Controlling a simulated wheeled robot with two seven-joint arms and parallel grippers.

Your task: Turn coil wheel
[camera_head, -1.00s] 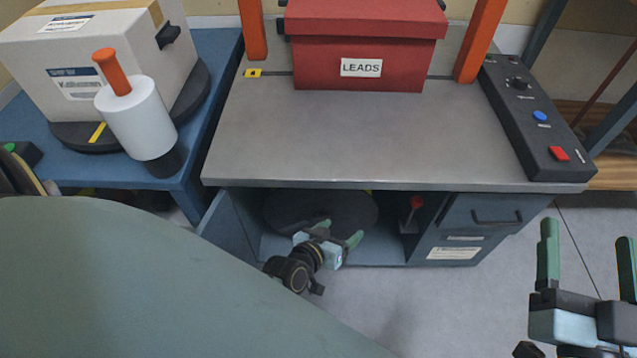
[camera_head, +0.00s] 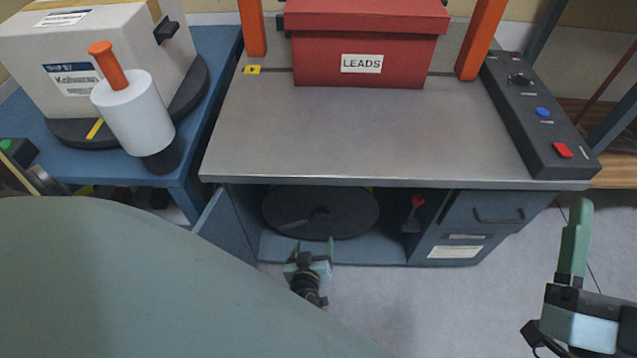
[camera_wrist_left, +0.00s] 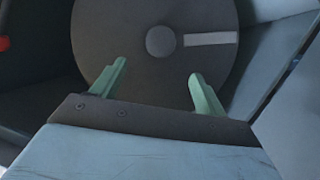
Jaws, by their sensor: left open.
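The coil wheel, as I take it, is the dark round disc (camera_head: 345,212) lying in the open bay under the bench. It has a raised centre hub and a pale strip, which the left wrist view shows right of the hub on the wheel (camera_wrist_left: 120,35). My left gripper (camera_head: 314,247) is open and empty at the bay's front edge, just in front of the wheel. In the left wrist view its fingertips (camera_wrist_left: 158,70) overlap the disc's near part; contact cannot be told. My right gripper (camera_head: 612,225) is at the lower right, one finger visible, the other beyond the frame.
A red LEADS box (camera_head: 365,50) stands on the grey bench top (camera_head: 350,130). A small red-topped part (camera_head: 414,212) is in the bay, right of the wheel. A hinged door (camera_head: 225,235) stands open at left, and a drawer (camera_head: 485,214) is at right.

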